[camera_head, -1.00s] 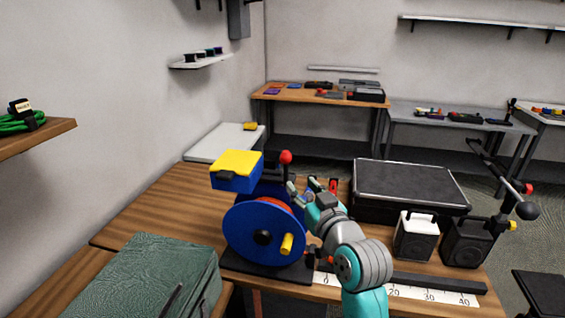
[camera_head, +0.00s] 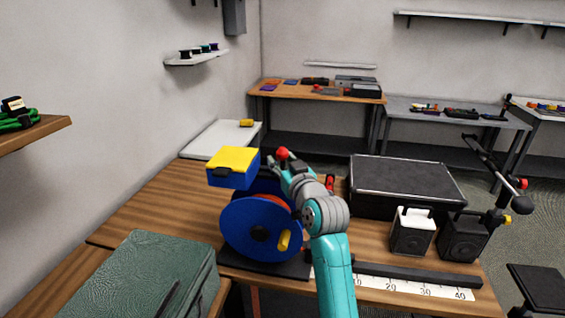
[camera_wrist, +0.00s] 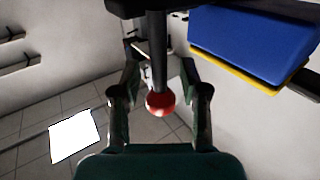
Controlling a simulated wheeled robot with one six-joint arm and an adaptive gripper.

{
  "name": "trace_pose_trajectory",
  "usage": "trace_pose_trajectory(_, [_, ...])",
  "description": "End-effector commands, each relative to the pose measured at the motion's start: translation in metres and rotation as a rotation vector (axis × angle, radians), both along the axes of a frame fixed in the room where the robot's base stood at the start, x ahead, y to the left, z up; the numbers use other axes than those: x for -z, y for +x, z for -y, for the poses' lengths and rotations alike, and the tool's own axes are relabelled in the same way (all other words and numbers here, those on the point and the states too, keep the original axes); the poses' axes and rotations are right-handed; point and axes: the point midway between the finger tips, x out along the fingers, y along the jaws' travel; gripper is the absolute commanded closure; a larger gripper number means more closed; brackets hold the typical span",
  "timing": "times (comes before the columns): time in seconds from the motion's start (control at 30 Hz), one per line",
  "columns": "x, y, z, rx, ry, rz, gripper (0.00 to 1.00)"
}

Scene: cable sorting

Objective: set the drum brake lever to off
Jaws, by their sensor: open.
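The blue cable drum (camera_head: 245,222) stands on a black base on the wooden bench. Its brake lever has a red ball knob (camera_head: 283,153) at the top, beside the blue box with a yellow lid (camera_head: 233,167). In the wrist view the lever's dark rod ends in the red knob (camera_wrist: 159,105), which lies between the two fingers. My gripper (camera_wrist: 158,95) is open around the knob, with a gap on each side. In the head view my gripper (camera_head: 285,165) is at the knob and partly hidden by my own wrist.
A black case (camera_head: 405,186) and two small speakers (camera_head: 412,232) stand to the right. A white ruler strip (camera_head: 400,286) runs along the bench front. A green case (camera_head: 140,275) is at front left.

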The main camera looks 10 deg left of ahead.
Motion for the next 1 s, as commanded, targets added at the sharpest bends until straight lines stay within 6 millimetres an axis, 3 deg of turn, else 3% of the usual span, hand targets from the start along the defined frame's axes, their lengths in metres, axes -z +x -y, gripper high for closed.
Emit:
trace_pose_trajectory(0.17, [0.000, 0.000, 0.000, 0.000, 0.000, 0.000, 0.56])
trace_pose_trajectory(0.37, [0.000, 0.000, 0.000, 0.000, 0.000, 0.000, 1.00])
trace_pose_trajectory(0.67, [0.000, 0.000, 0.002, 0.001, 0.017, 0.001, 1.00])
trace_pose_trajectory(1.0, [0.004, -0.001, 0.020, 0.001, 0.313, 0.012, 1.00])
